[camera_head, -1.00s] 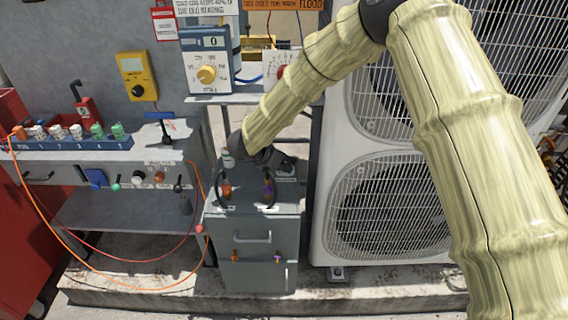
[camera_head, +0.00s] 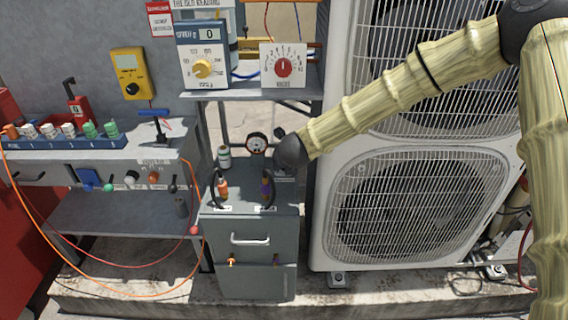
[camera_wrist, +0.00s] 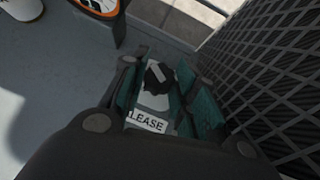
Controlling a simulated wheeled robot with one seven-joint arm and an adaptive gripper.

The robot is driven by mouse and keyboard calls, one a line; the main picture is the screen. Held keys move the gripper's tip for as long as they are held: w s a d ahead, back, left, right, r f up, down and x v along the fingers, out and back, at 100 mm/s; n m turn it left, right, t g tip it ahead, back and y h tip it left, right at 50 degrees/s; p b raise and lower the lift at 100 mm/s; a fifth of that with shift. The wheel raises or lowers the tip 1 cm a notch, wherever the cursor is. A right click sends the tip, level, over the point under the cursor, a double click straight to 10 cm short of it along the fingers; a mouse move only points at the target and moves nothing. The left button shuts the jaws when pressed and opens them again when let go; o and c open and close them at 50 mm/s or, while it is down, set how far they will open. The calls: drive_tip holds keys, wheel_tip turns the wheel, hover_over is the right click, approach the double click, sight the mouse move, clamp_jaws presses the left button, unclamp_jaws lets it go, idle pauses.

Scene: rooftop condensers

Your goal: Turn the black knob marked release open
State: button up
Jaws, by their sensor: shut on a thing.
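The black knob (camera_wrist: 160,77) stands on the grey cabinet top, beside a white label (camera_wrist: 147,121) on which I can read "LEASE"; the rest is covered. My gripper (camera_wrist: 162,92) has its teal-padded fingers on either side of the knob and is shut on it. In the head view, the dark end of my arm (camera_head: 291,153) is over the back right corner of the grey cabinet (camera_head: 250,265). There the knob is hidden behind it, and my fingers do not show clearly.
A round gauge (camera_head: 257,143) and a small white canister (camera_head: 224,157) stand left of my gripper. Two dark cable loops with orange (camera_head: 222,188) and purple (camera_head: 266,188) connectors are in front. The condenser (camera_head: 415,210) rises close on the right.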

drive_tip(key=shift+d+n+g+y+p, duration=0.15)
drive_tip(key=shift+n+g+y+p, duration=0.25)
drive_tip(key=shift+n+y, duration=0.8)
drive_tip(key=shift+n, duration=0.4)
drive_tip(key=o, duration=1)
drive_tip(key=v, duration=1.2)
